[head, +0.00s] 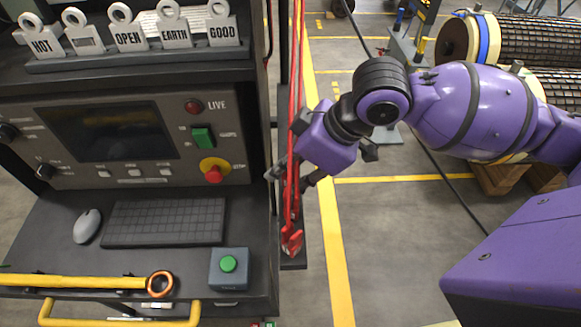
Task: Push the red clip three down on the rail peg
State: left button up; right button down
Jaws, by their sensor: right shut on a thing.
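My right gripper (290,178) comes in from the right and reaches the red leads beside the console's right edge. It is shut on a red piece there, which I take to be a red clip. The fingers and the leads hide the exact hold. Several red leads (296,80) run down from the top of the view past the fingers. A red clip-like end (291,240) shows below the gripper, above a dark foot plate. I cannot make out a rail peg or tell which clip is number three. My left gripper is not in view.
The console's desk (60,225) holds a keyboard (165,222), a mouse (87,226), a green-button box (229,267) and a yellow tool with a copper ring (160,284). A red stop button (214,172) sits on the panel.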

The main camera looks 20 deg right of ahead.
jog(key=shift+f, duration=0.1)
jog(key=c, duration=1.5)
grip_release()
jog(key=v, duration=1.2)
